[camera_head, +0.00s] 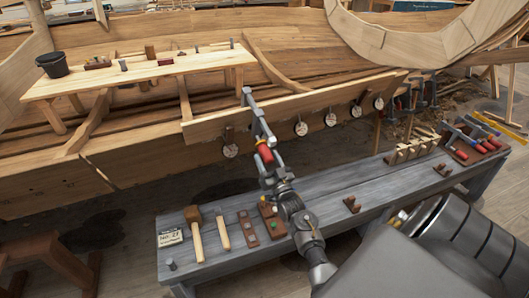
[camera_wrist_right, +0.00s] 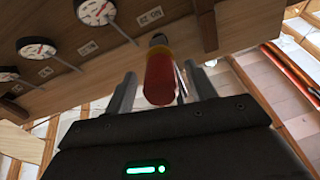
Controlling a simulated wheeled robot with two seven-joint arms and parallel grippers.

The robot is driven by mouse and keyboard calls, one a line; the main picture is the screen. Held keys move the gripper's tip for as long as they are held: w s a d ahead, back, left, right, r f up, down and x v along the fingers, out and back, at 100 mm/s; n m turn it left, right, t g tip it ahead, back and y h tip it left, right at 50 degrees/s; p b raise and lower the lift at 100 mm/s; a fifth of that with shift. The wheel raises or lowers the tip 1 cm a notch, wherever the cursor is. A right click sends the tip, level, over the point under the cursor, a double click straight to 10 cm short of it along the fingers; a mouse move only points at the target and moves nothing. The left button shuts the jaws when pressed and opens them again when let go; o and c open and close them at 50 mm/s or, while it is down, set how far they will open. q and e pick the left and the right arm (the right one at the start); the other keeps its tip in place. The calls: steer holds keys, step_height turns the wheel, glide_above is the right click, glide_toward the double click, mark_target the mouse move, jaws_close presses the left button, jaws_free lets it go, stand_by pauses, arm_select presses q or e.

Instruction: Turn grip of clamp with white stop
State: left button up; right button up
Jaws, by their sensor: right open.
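A grey clamp (camera_head: 257,122) sits on the lower edge of the long plank (camera_head: 300,104) fixed to the hull. Its red grip (camera_head: 265,154) hangs below the plank. In the right wrist view the red grip (camera_wrist_right: 160,78), with a yellow band at its far end, stands between the two fingers of my right gripper (camera_wrist_right: 163,92). The fingers are apart, with gaps visible on both sides of the grip. My right gripper also shows from above (camera_head: 272,171), below the plank. I cannot make out a white stop on this clamp. My left gripper is not in view.
Several round white dials (camera_head: 300,128) hang along the plank's lower edge. A grey bench (camera_head: 340,187) below holds a mallet (camera_head: 195,225), wooden blocks and more red-gripped clamps (camera_head: 460,153). A wooden trestle table (camera_head: 130,75) with a black bucket (camera_head: 52,65) stands at the back left.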

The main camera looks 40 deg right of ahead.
steer(key=shift+x, duration=1.3)
steer(key=shift+c, duration=0.5)
